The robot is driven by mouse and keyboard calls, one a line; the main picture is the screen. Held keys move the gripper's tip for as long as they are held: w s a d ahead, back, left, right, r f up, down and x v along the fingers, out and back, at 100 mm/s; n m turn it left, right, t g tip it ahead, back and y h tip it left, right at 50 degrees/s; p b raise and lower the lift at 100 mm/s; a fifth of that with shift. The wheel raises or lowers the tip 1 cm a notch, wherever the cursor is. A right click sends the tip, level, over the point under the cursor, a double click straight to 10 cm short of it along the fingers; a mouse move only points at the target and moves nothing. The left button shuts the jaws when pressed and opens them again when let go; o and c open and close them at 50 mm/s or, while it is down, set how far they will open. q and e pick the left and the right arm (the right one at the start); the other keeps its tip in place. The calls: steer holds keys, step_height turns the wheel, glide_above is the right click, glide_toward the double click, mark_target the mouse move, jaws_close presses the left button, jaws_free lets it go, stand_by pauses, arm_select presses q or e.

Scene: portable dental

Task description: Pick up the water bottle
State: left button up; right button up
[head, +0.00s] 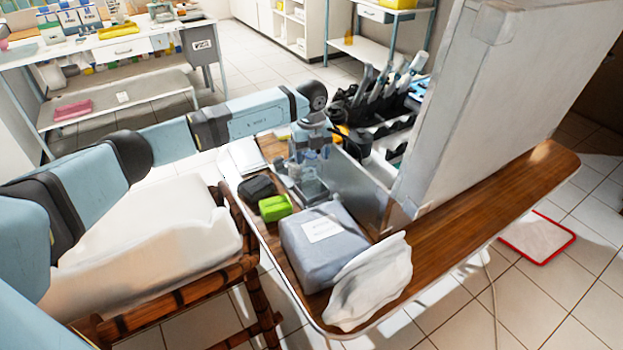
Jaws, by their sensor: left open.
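My left gripper (311,154) points down over the wooden tray table (470,212), in front of the dark equipment at the back. It is open. Small greyish, see-through items (312,190) stand just below and in front of its fingers. I cannot tell for sure whether one of them is the water bottle, as they are small and partly overlapped by the gripper. No other clear bottle stands out on the table. My right gripper is not in view.
A green box (275,207), a black pouch (258,187), a grey-blue wrapped package (325,244) and a crumpled white bag (370,281) crowd the table's near left. A tall grey case (480,100) blocks the right. A cushioned wooden chair (150,240) stands left.

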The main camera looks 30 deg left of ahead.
arm_select(q)
steer(key=shift+c, duration=0.4)
steer(key=shift+s, duration=0.1)
jaws_close()
